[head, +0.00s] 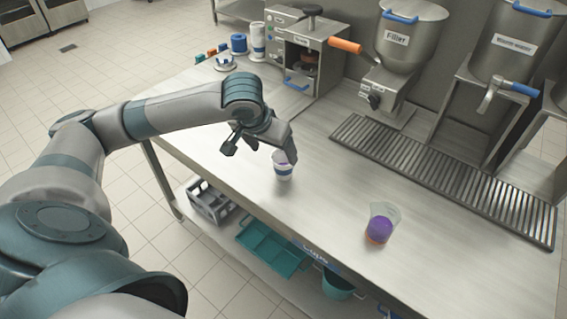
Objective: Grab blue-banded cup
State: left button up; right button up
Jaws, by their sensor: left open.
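The blue-banded cup (283,173) is a small white cup with a blue band and some purple showing at its top. It stands upright on the steel table, left of the middle. My left gripper (281,151) is right at the cup's upper part, reaching down from the upper left, and is open. The fingers partly hide the cup's rim, and I cannot tell whether they touch it. My right gripper is not in view.
A clear cup with purple contents (379,228) stands on the table (330,190) to the right. A filler machine (397,50) and a drip grate (440,175) line the back. A box-shaped machine (300,55) and cup stacks (257,40) stand at back left.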

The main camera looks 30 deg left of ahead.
aim_at(282, 158)
pick_arm(q)
jog(key=shift+x, duration=2.35)
jog(key=shift+w+p, duration=0.1)
jog(key=shift+p, duration=0.2)
jog(key=shift+w+f+p, duration=0.3)
jog(key=shift+w+f, duration=0.05)
jog(key=w+f, duration=0.1)
jog(key=w+f+p, duration=0.1)
jog(key=shift+d+f, duration=0.15)
jog(key=shift+f, duration=0.1)
jog(key=shift+w+f, duration=0.15)
jog(key=shift+f, duration=0.4)
